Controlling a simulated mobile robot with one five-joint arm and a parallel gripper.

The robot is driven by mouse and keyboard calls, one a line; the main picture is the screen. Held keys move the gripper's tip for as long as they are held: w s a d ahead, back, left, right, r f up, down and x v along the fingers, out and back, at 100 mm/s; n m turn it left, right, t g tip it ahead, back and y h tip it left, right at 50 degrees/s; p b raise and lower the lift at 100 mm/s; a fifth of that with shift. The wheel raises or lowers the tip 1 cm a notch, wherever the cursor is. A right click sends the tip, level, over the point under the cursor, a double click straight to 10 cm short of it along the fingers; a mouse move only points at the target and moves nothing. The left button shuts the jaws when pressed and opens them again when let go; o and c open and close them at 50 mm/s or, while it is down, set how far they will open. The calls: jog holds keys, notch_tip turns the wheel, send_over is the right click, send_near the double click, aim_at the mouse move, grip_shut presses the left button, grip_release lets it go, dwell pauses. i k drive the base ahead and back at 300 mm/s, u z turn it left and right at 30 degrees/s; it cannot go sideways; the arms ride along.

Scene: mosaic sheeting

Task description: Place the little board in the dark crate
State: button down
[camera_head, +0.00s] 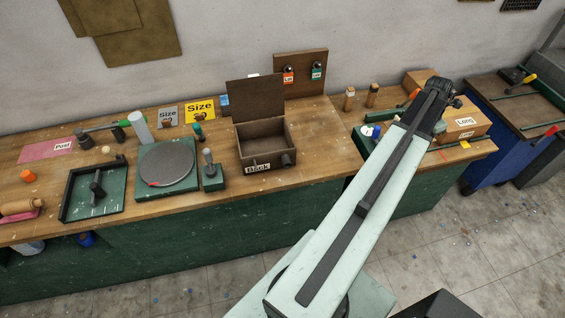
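My arm reaches up to the right, and my gripper (446,97) is at its far end, above the right part of the bench. Its fingers do not show clearly, so I cannot tell if it is open or holds anything. A dark brown open box (264,154) with a raised lid and a "Back" label stands mid-bench; its visible inside looks empty. I cannot tell for sure which thing is the little board. A grey "Size" card (168,117) and a yellow "Size" card (200,111) stand at the back, left of the box.
A green turntable (167,167) and a dark green tray (93,190) occupy the left bench. A padlock board (301,72) stands behind the box. A "Long" carton (462,124) is beside my arm's end. A blue cabinet (500,140) stands right. Floor lies open in front.

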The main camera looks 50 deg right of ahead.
aim_at(266, 150)
jog(key=k, duration=0.7)
jog(key=u, duration=3.2)
jog(key=k, duration=1.7)
jog(key=z, duration=0.25)
